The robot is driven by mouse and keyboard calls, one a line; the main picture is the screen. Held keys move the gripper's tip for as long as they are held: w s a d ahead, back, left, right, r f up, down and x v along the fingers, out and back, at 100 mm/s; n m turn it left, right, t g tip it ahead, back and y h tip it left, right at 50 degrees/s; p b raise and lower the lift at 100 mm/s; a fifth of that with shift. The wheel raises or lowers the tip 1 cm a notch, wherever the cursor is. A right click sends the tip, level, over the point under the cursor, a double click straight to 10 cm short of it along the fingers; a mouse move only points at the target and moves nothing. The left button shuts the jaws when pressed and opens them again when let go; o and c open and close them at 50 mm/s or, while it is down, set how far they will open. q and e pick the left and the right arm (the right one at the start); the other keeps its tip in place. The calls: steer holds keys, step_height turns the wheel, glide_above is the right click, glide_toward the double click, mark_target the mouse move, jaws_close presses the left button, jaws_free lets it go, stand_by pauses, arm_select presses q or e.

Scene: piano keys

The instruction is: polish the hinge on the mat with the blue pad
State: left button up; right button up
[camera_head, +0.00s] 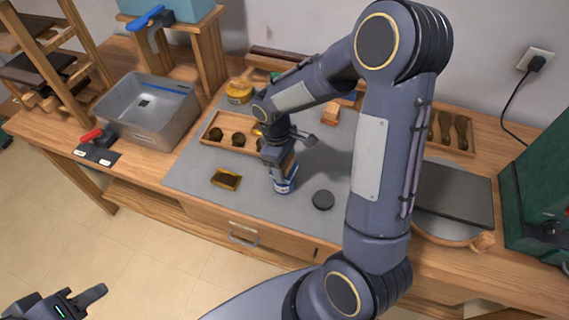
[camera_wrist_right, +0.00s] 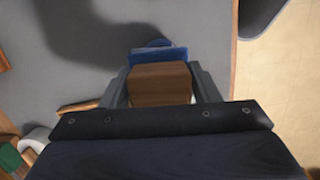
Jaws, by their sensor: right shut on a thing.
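The brass-coloured hinge (camera_head: 226,179) lies flat on the grey mat (camera_head: 200,170). My right gripper (camera_head: 275,158) is shut on a wooden block (camera_wrist_right: 160,82) with the blue pad (camera_wrist_right: 158,55) on its far side. It is to the right of the hinge, apart from it. Under the pad is a small blue and white round thing (camera_head: 282,187), like a tin, on the mat. The pad is close over it; I cannot tell whether they touch. My left gripper (camera_head: 85,298) is at the bottom left, away from the table, partly cut off.
A black disc (camera_head: 323,199) lies on the mat at right. A wooden tray with round dark pieces (camera_head: 238,139) and a yellow jar (camera_head: 239,92) stand behind the hinge. A grey bin (camera_head: 150,138) is at left. My right arm hides much of the right side.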

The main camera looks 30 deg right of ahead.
mark_target(287, 161)
stand_by(0.3)
steer(key=shift+r+p, duration=2.75)
steer(key=shift+r, duration=0.8)
steer(key=shift+f, duration=0.1)
